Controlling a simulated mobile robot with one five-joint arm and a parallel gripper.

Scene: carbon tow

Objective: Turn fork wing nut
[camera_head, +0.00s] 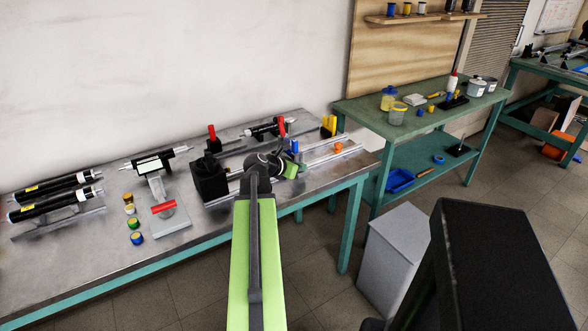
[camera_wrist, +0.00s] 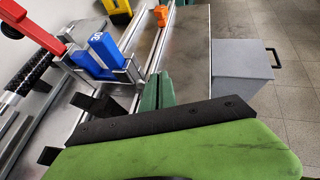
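My gripper (camera_wrist: 157,92) shows two dark green fingertips side by side in the wrist view, with nothing seen between them. In the head view it hangs over the right part of the workbench, by the rails. An orange piece (camera_head: 337,147) sits on the rails beyond it, and also shows at the top of the wrist view (camera_wrist: 160,15). It may be the wing nut, but its shape is too small to tell. A blue upright part (camera_wrist: 97,54) with a white mark stands left of the fingertips, apart from them. A red lever (camera_wrist: 32,27) is farther left.
Yellow blocks (camera_head: 328,125) stand at the rails' far end. A black block (camera_head: 208,180) stands left of my arm. A grey bin (camera_head: 394,252) stands on the floor right of the bench (camera_head: 110,262).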

